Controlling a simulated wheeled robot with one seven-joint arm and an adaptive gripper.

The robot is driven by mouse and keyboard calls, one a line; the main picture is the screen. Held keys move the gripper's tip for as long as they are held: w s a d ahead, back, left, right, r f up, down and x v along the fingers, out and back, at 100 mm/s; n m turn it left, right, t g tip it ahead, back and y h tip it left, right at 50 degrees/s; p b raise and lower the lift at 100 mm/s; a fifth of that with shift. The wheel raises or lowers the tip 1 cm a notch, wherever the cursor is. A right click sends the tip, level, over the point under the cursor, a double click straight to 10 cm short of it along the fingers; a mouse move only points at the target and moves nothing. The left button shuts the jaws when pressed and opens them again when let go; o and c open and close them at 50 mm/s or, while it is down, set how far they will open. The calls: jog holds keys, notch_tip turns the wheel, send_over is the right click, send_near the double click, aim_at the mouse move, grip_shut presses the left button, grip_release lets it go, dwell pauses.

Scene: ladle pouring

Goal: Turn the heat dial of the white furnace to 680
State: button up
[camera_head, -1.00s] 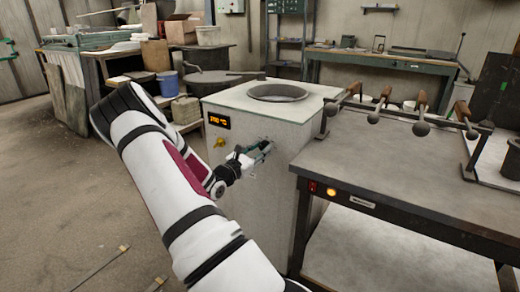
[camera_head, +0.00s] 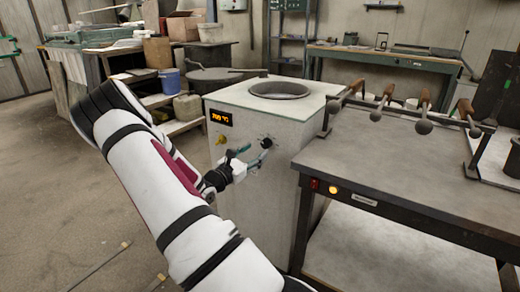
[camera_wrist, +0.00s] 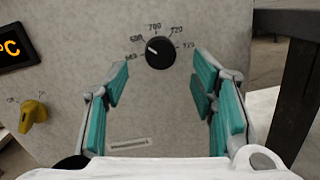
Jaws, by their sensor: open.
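The white furnace (camera_head: 235,172) stands in the middle, with its round opening on top. Its black heat dial (camera_head: 266,142) is on the front face. In the wrist view the dial (camera_wrist: 160,53) is near the top centre, ringed by temperature marks including 680, 700 and 720. Its white pointer line points left and slightly up, close to the 680 mark. My gripper (camera_head: 252,157) is in front of the furnace face, just below the dial. In the wrist view my gripper (camera_wrist: 165,88) is open and empty, its teal-padded fingers apart on either side below the dial, not gripping it.
An orange display (camera_head: 220,118) and a yellow knob (camera_head: 221,139) are left of the dial; the display's digits are blurred. A dark workbench (camera_head: 400,180) with ladles (camera_head: 424,115) on a rack stands close on the right. Open floor (camera_head: 60,190) lies on the left.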

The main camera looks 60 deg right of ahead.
jog(key=v, duration=0.7)
jog(key=shift+a, duration=0.2)
jog(key=s+a+r+m+g+y, duration=0.2)
jog(key=s+a+r+m+y, duration=0.25)
jog(key=a, duration=0.25)
jog(key=s+a+r+m+g+y, duration=0.1)
jog(key=s+a+r+m+y, duration=0.35)
jog(key=a+m, duration=0.2)
jog(key=s+a+r+m+t+y, duration=0.1)
jog(key=s+a+r+t+y, duration=0.2)
jog(key=a, duration=0.7)
jog(key=s+a+r+m+t+y, duration=0.1)
jog(key=s+a+t+y, duration=0.3)
jog(key=a, duration=0.6)
jog(key=s+a+r+m+y, duration=0.15)
jog(key=s+a, duration=0.35)
jog(key=a, duration=0.5)
notch_tip(320, 180, up, 25)
jog(key=t+p, duration=0.3)
jog(key=p, duration=2)
jog(key=shift+d+f+n+t+y, duration=0.15)
jog(key=shift+d+n+t+y, duration=0.1)
jog(key=shift+n+t+y, duration=0.2)
